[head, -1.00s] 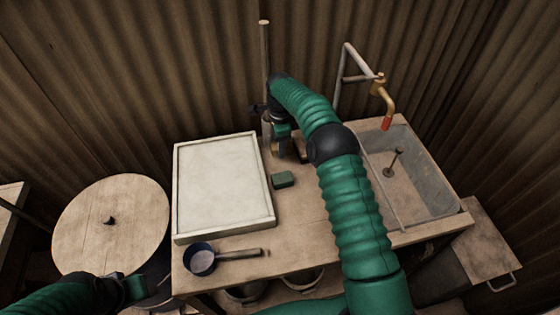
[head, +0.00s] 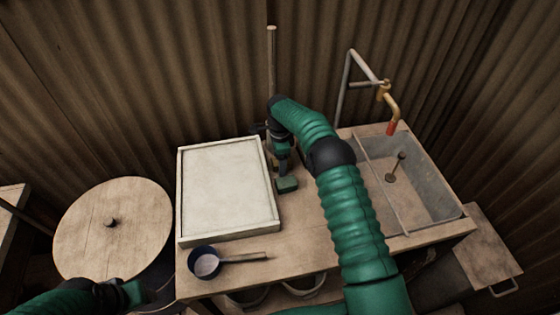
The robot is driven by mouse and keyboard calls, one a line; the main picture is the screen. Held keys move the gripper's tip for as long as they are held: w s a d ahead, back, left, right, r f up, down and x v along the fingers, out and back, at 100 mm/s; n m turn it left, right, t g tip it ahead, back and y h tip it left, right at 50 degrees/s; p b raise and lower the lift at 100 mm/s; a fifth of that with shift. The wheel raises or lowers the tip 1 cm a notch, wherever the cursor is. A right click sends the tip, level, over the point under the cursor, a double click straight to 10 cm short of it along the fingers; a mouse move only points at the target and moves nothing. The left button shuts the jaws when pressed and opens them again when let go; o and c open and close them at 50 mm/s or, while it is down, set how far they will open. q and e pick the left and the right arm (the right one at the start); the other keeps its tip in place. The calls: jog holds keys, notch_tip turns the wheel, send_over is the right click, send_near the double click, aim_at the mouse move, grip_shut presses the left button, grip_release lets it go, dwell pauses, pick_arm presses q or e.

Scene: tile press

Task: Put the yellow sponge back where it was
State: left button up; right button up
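I cannot clearly make out a yellow sponge in the head view. A small green block (head: 287,185) lies on the wooden bench, just right of the white-framed tray. My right gripper (head: 283,168) points down just behind the green block, close to it or touching it. Its fingers are too small and dark to show whether they are open or hold anything. My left gripper (head: 137,291) is low at the left, in front of the round wooden lid, away from the bench top; its fingers are unclear.
The white-framed tray (head: 182,208) covers the bench's left part. A dark blue pan (head: 205,262) lies in front of it. A post (head: 272,75) stands behind. A sink (head: 435,190) with a red-tipped tap (head: 391,126) is at right. The round lid (head: 85,215) is at left.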

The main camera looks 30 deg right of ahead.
jog(key=shift+r, duration=0.45)
notch_tip(320, 180, up, 10)
jog(key=r, duration=0.1)
jog(key=s+a+r+n, duration=0.2)
jog(key=s+a+n, duration=0.1)
jog(key=a+n, duration=0.15)
jog(key=s+a+f+n+t, duration=0.1)
jog(key=s+a+n, duration=0.2)
jog(key=s+n, duration=0.5)
jog(key=s+a+f+n+t, duration=0.1)
jog(key=s+a+n, duration=0.2)
jog(key=s+n, duration=0.5)
jog(key=s+p, duration=0.1)
jog(key=s, duration=0.9)
jog(key=shift+s+a+f+t, duration=0.3)
jog(key=shift+s+a, duration=0.05)
jog(key=shift+s, duration=0.05)
jog(key=p+v, duration=0.3)
jog(key=shift+w+r+n+p, duration=0.25)
jog(key=shift+r+p, duration=0.05)
jog(key=shift+r, duration=0.2)
